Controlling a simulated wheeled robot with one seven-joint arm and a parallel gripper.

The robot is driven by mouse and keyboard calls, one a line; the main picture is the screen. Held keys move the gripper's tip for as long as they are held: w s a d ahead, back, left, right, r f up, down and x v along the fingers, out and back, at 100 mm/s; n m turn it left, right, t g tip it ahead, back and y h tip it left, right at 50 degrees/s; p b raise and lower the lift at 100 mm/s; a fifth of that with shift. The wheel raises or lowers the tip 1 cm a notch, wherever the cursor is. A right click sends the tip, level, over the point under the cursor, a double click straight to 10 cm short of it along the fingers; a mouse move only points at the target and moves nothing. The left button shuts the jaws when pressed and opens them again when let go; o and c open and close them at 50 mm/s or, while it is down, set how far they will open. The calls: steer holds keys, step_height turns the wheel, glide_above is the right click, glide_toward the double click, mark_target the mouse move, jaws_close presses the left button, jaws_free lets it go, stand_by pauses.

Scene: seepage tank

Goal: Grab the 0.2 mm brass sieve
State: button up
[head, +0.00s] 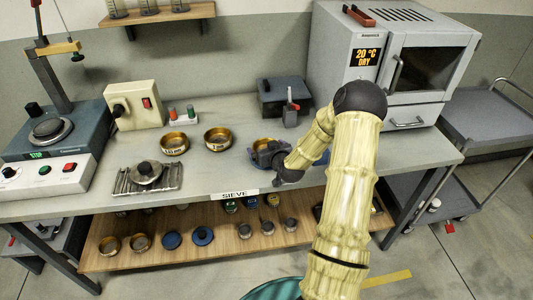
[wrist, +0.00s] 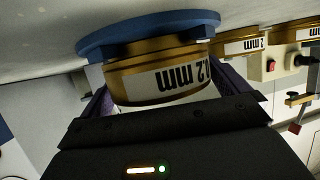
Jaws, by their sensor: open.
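A brass sieve (wrist: 135,85) is close in front of my gripper in the wrist view. Its white label appears upside down and ends in ".2 mm"; the first digit is not clear. It rests against a blue disc (wrist: 100,42). My gripper (wrist: 166,100) is open, with one dark finger on each side of the sieve's near part; contact cannot be told. In the head view my gripper (head: 268,158) is low over the bench and partly covers the sieve (head: 263,142).
Two more brass sieves (head: 174,144) (head: 218,138) stand to the left on the bench (head: 220,178). The oven (head: 395,55) is at the right. A wooden shelf (head: 160,225) below holds several small items.

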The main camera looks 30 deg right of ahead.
steer(key=c, duration=0.7)
steer(key=shift+c, duration=0.2)
step_height(320, 180, up, 10)
steer(key=shift+b, duration=0.3)
